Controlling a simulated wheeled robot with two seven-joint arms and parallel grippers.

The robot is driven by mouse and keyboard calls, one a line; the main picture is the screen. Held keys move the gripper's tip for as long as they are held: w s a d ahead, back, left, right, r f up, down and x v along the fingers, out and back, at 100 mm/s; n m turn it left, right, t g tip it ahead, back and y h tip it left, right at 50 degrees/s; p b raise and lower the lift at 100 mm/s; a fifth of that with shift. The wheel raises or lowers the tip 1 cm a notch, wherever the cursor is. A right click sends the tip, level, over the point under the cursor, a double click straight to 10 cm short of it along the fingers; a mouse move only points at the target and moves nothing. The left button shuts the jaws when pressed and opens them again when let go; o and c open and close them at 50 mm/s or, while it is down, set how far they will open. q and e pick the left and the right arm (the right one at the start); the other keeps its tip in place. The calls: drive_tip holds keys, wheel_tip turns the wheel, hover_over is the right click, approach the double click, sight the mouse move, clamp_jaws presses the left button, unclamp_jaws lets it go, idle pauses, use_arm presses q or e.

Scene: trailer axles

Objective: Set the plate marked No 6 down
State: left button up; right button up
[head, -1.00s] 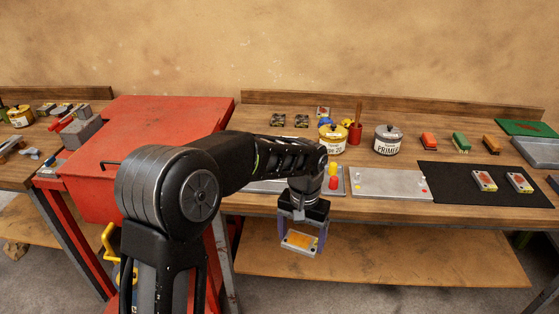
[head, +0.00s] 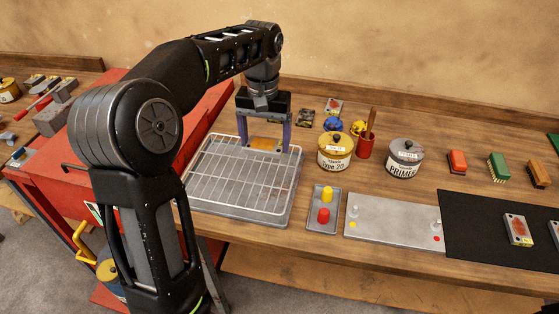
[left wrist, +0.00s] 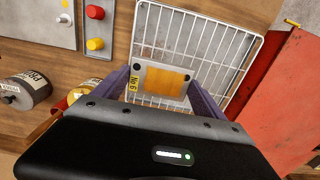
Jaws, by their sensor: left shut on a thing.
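My left gripper (head: 265,143) is shut on the plate marked No 6 (head: 264,144), at the back part of a wire rack. The plate also shows in the left wrist view (left wrist: 164,83), with a yellow-orange patch and a yellow "No 6" label at its left end. The white wire rack (head: 238,185) lies in a grey tray (head: 232,217) on the bench. The plate is over the rack's bars; whether it touches them I cannot tell. My right gripper is not in view.
Right of the rack is a small grey tray with a yellow and a red knob (head: 324,215), then a flat grey panel (head: 394,219). A Type 20 tin (head: 335,155) and a primer tin (head: 404,159) stand behind. A black mat (head: 490,232) bears plates. The rack's front is bare.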

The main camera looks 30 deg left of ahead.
use_arm(q)
drive_tip(key=shift+s+r, duration=0.15)
drive_tip(key=shift+s, duration=0.05)
hover_over(266, 178)
drive_tip(key=shift+f+p, duration=0.4)
drive_tip(key=shift+f, duration=2.75)
drive_tip(key=shift+f+p, duration=0.3)
drive_tip(key=shift+f, duration=1.6)
drive_tip(key=shift+f, duration=0.15)
drive_tip(key=o, duration=2)
drive_tip(key=shift+s, duration=0.1)
